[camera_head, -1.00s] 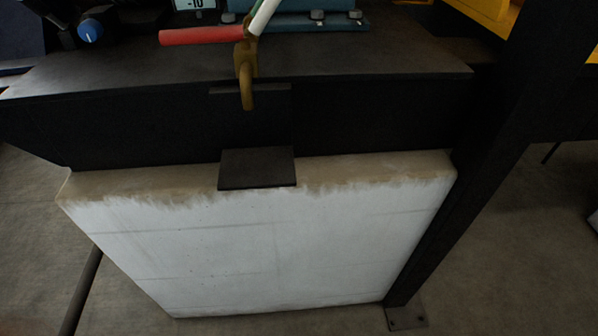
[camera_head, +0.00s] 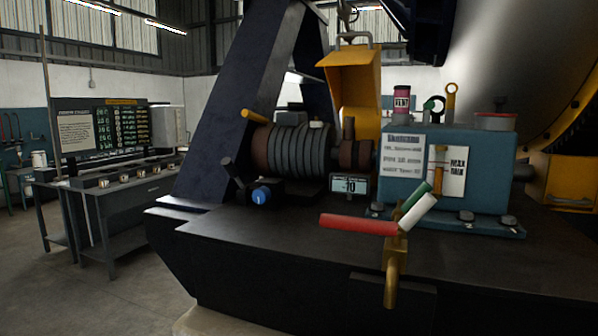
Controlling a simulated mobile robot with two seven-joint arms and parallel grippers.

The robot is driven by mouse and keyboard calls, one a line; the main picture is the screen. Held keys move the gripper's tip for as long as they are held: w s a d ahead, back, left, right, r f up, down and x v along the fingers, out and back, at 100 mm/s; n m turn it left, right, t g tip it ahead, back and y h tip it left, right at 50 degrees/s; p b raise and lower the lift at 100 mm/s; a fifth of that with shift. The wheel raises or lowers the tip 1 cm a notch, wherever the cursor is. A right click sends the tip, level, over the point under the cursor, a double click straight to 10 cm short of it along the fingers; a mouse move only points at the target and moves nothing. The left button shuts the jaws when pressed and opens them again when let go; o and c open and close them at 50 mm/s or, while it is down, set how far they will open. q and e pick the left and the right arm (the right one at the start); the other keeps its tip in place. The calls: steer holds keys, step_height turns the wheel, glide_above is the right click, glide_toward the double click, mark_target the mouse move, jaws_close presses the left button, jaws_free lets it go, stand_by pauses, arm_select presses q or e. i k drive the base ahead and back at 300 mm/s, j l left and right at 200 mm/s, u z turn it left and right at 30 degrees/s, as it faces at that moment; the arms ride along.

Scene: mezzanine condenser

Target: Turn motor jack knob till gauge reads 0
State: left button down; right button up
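The motor jack knob (camera_head: 261,195) is a small blue knob with a white mark. It sits low at the left of the dark machine base, beside a black bracket. The gauge (camera_head: 349,186) is a small dark-framed display to the right of the knob, below the shaft coupling. Its digits are small and appear to read -10. Neither of my grippers shows in the head view, so nothing is seen touching the knob.
A brass valve (camera_head: 392,270) with red, white and green handles stands at the base's front edge. A blue-green pump housing (camera_head: 470,170) is behind it. A ribbed motor (camera_head: 298,150) stands behind the knob. A workbench (camera_head: 100,205) is at the far left, with open floor before it.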

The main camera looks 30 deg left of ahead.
mark_target(260, 196)
steer(key=u, duration=1.4)
